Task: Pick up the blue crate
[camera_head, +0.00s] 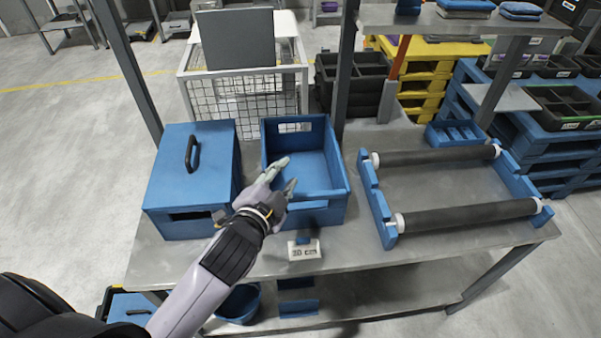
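The blue crate (318,167) is an open, empty-looking box standing on the metal table, in the middle of the head view. It has a handle slot in its far wall and another in its near wall. My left gripper (284,176) reaches in from the lower left and is over the crate's near left corner. Its fingers are spread apart with nothing visible between them. Whether it touches the crate rim, I cannot tell. The gripper hides part of the crate's left and near walls. My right gripper is not in view.
A blue lidded box (176,170) with a black handle stands left of the crate. A blue frame with two dark rollers (465,215) stands to the right. A small white label stand (304,250) is at the front edge. Table posts rise behind. A wire cage (250,112) stands beyond.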

